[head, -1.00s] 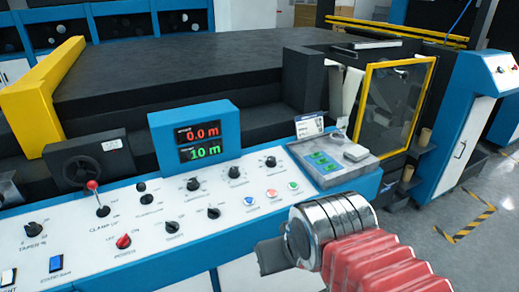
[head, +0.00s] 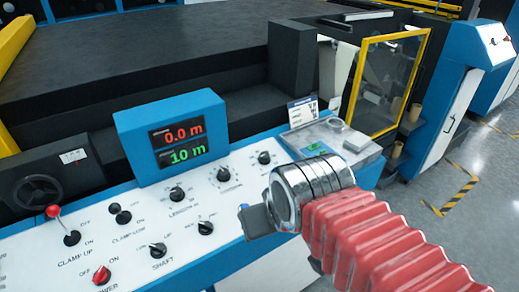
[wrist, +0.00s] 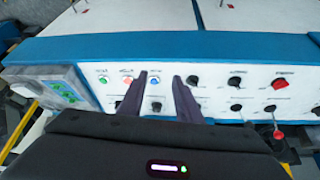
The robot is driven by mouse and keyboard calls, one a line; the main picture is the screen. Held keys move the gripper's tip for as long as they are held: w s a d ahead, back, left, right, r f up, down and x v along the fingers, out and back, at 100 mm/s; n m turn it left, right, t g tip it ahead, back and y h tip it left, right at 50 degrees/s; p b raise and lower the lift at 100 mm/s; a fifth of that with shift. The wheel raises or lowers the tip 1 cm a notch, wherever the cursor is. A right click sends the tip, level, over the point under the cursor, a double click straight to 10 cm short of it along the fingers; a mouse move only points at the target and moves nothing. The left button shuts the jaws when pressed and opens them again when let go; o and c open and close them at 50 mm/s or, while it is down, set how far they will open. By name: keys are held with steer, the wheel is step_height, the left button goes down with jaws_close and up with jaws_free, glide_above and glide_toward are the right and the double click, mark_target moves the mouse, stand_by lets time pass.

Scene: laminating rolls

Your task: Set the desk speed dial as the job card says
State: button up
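The job card is probably the small white card (head: 302,110) standing at the back of the grey tray; its print is too small to read. A row of black dials on the white panel (head: 100,240) includes one at the left (head: 178,195), one in the middle (head: 222,175) and one at the right (head: 264,158). I cannot tell which is the speed dial. My gripper (wrist: 158,82) is open and empty in the wrist view, with a blue button (wrist: 155,81) and a black dial (wrist: 156,105) visible between its fingers. In the head view my arm hides part of the panel.
A display (head: 170,145) reads 0.0 m in red and 10 m in green. A red-topped lever (head: 64,225) and a red knob (head: 102,274) are on the left of the panel. A grey tray (head: 345,160) is at its right end, before a yellow-framed door (head: 388,85).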

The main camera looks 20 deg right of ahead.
steer(key=shift+o, duration=0.2)
steer(key=o, duration=0.3)
steer(key=shift+w+d+r, duration=0.1)
steer(key=shift+w+r, duration=0.05)
steer(key=shift+r, duration=0.05)
step_height(320, 180, up, 4)
steer(key=r+n+g, duration=0.1)
steer(key=n+g, duration=0.3)
steer(key=n, duration=1.4)
glide_above(264, 155)
steer(key=s, duration=0.3)
steer(key=shift+w+f, duration=0.25)
steer(key=f, duration=0.4)
steer(key=w+f, duration=0.1)
steer(key=f, duration=0.4)
steer(key=w+f, duration=0.1)
steer(key=f, duration=0.3)
steer(key=shift+w+f, duration=0.15)
steer(key=shift+f, duration=0.15)
steer(key=shift+c, duration=0.3)
